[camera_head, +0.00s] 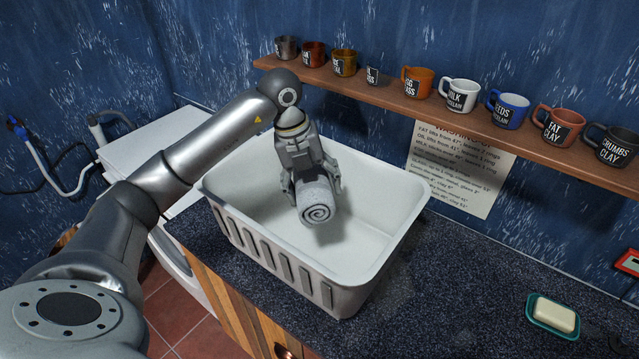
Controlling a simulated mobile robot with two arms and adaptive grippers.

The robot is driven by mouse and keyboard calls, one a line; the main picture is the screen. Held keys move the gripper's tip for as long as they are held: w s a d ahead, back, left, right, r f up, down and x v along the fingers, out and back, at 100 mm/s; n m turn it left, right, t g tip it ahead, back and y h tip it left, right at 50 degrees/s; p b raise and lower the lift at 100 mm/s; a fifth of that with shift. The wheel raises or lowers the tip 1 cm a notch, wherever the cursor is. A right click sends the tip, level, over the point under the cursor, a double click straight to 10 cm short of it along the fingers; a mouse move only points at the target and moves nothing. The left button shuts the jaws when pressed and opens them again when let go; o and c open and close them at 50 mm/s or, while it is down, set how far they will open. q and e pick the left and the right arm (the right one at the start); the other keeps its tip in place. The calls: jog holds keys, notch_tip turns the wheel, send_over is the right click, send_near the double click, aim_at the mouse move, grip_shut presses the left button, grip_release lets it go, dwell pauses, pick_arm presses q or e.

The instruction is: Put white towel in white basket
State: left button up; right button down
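The white basket (402,228) stands on the dark speckled counter. It has a slotted front wall and an open top. A rolled towel (318,208), greyish white with a spiral end facing the camera, is between the fingers of my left gripper (314,190). The gripper is shut on the towel and points down over the basket's opening. The towel is inside the basket's outline in the picture. I cannot tell whether it touches the basket floor. My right gripper is not in view.
A wooden shelf (385,97) with several labelled mugs runs along the blue wall above the basket. A paper notice (462,165) hangs below it. A soap bar (553,314) sits in a teal dish at the right. The counter (450,290) between basket and soap is clear.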

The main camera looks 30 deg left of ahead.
pick_arm(q)
jog(key=f+b, duration=0.1)
jog(key=f, duration=0.1)
jog(key=s+f, duration=0.1)
jog(key=f, duration=0.1)
jog(key=shift+f+b, duration=0.35)
jog(key=shift+f, duration=0.05)
jog(key=p, duration=0.2)
send_over(317, 245)
jog(key=f, duration=0.6)
jog(key=shift+s+a+f, duration=0.15)
jog(key=shift+s+a, duration=0.15)
jog(key=shift+a, duration=0.1)
jog(key=x, duration=0.2)
jog(key=p+x, duration=0.1)
jog(key=shift+s+a+f, duration=0.2)
jog(key=shift+s+f, duration=0.05)
jog(key=shift+f, duration=0.4)
jog(key=shift+f+b, duration=0.2)
jog(key=shift+b, duration=0.1)
jog(key=o, duration=1.1)
